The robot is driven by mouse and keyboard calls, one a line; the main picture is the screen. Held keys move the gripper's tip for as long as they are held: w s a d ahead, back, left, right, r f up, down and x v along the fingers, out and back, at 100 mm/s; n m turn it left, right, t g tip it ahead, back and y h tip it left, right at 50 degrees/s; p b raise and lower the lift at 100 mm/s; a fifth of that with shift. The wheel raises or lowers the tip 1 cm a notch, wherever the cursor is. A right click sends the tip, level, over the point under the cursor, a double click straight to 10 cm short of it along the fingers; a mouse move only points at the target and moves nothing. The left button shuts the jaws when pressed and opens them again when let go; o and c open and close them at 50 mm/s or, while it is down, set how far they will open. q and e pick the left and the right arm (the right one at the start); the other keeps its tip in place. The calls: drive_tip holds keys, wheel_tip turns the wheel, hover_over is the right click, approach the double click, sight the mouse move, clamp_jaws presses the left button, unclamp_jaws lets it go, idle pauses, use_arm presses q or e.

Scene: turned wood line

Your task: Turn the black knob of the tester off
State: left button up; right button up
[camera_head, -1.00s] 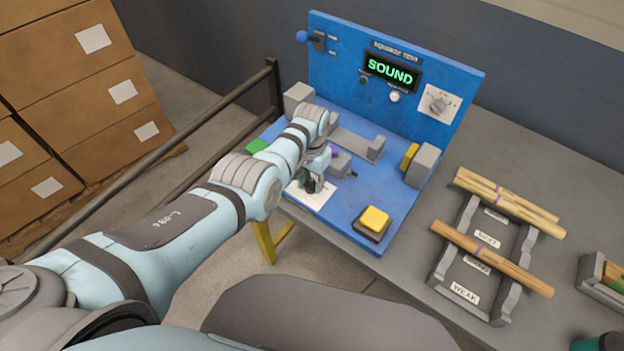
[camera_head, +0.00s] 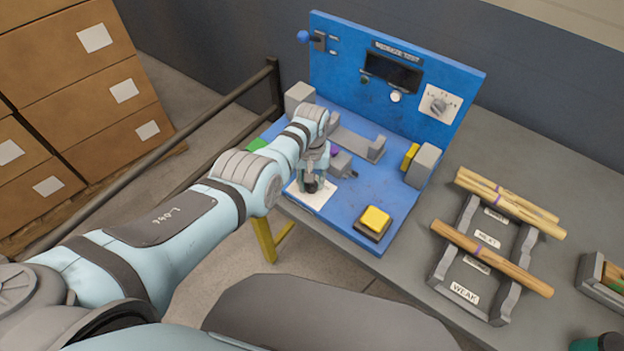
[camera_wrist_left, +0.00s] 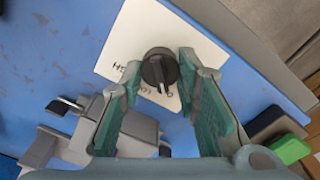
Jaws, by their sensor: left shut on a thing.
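The tester is a blue bench unit with an upright blue panel (camera_head: 340,80) and a blue base (camera_head: 380,185). Its display (camera_head: 392,72) is dark. The black knob (camera_wrist_left: 160,68) is round with a raised bar and a pale mark, on a white plate (camera_wrist_left: 125,48) with partly hidden lettering. My left gripper (camera_wrist_left: 159,66) is shut on the black knob, a finger on either side. In the head view the left gripper (camera_head: 311,178) points down at the white plate and mostly hides the knob. My right gripper is not in view.
A yellow button (camera_head: 375,218) stands on the base's front right. A blue-tipped lever (camera_head: 303,37) and a grey dial (camera_head: 439,104) are on the panel. A grey rack (camera_head: 447,262) with wooden sticks lies to the right. A dark rail (camera_head: 150,155) runs along the left.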

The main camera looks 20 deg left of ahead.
use_arm(q)
drive_tip(key=o, duration=1.2)
drive_tip(key=shift+c, duration=0.2)
wheel_tip(320, 180, up, 12)
drive_tip(key=shift+f, duration=0.1)
